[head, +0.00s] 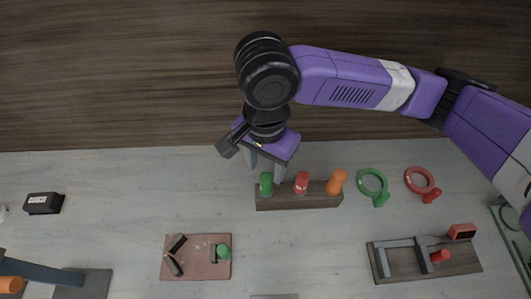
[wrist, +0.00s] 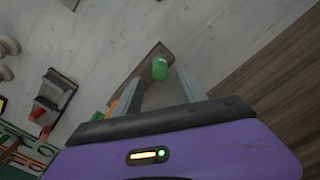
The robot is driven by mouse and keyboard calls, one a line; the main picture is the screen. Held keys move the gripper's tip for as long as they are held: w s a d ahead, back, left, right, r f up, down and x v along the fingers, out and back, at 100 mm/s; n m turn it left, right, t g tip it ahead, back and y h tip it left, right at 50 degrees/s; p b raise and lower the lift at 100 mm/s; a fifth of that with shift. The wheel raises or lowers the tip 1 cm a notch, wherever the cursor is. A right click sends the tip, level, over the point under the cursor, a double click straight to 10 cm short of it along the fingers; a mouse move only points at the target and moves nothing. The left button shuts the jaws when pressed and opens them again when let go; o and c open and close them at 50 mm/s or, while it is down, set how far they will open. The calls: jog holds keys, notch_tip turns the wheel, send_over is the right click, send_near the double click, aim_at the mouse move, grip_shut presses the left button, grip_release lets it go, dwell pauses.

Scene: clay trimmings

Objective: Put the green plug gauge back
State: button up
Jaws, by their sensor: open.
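The green plug gauge (head: 266,184) stands upright at the left end of a dark wooden block (head: 300,203). In the wrist view the green plug gauge (wrist: 160,68) shows between and just beyond my fingertips, at one end of the block (wrist: 148,53). My gripper (head: 265,178) is open around or just above its top; I cannot tell whether a finger touches it. The gripper also shows in the wrist view (wrist: 160,76). A red plug (head: 302,183) and an orange plug (head: 337,181) stand in the same block to the right.
A green ring (head: 361,177) and a red ring (head: 409,177) lie right of the block. A reddish board (head: 170,243) with dark pieces and a green knob (head: 223,252) lies in front. A wooden board with a grey frame (head: 380,262) is front right. A black box (head: 43,203) lies left.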

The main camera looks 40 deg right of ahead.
jog(key=shift+r, duration=2.4)
jog(key=w+a+r+n+t+y, duration=0.1)
jog(key=w+a+r+t+y, duration=0.25)
jog(key=a, duration=0.45)
jog(key=w+a+r+n+t+y, duration=0.1)
jog(key=w+a+r+t+y, duration=0.25)
jog(key=a, duration=0.55)
jog(key=w+a+r+n+t+y, duration=0.1)
jog(key=a+r+t+y, duration=0.25)
jog(key=a+y, duration=0.35)
jog(key=s+d+f+t+h, duration=0.5)
jog(key=s+d+f+h, duration=0.6)
jog(key=d+f, duration=0.25)
jog(key=s+d+f+n+h, duration=0.1)
jog(key=s+d+n, duration=0.4)
jog(key=s, duration=0.4)
jog(key=s+d+f+n+h, duration=0.1)
jog(key=s+d+n+h, duration=0.1)
jog(key=s+d+n, duration=0.3)
jog(key=s+n, duration=0.1)
jog(key=s, duration=0.3)
jog(key=shift+d+f+g, duration=0.25)
jog(key=shift+f+g, duration=0.1)
jog(key=shift+f, duration=0.05)
